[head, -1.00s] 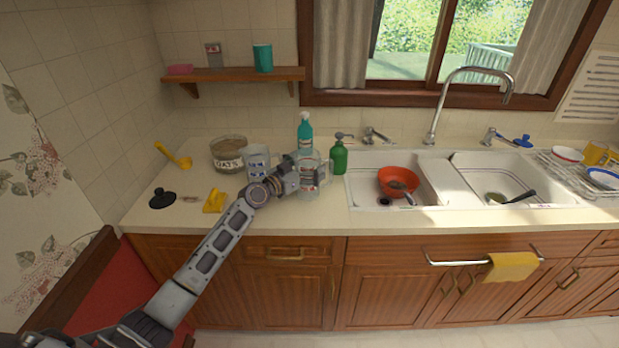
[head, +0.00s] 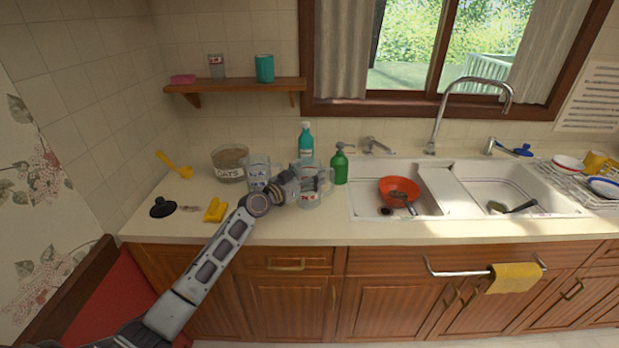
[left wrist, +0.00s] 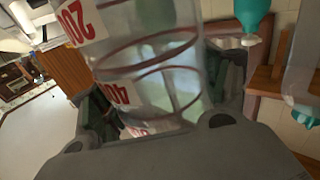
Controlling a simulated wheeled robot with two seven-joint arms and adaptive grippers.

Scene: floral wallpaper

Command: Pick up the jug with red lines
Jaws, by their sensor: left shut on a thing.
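The clear jug with red lines (head: 311,199) stands upright on the counter in the head view, left of the sink. In the left wrist view the jug (left wrist: 150,60) fills the middle, tilted in the picture, with red rings and red numbers. My left gripper (head: 308,184) reaches it from the left and is shut on its body. In the left wrist view my dark gripper fingers (left wrist: 165,110) lie on both sides of it. I cannot tell whether its base is off the counter. My right gripper is not in view.
A similar clear jug with blue marks (head: 257,170) stands close on the left, beside the oats jar (head: 230,166). A teal bottle (head: 305,140) is behind the held jug, and a green soap bottle (head: 339,168) is close on its right. The sink (head: 362,203) holds a red bowl (head: 399,187).

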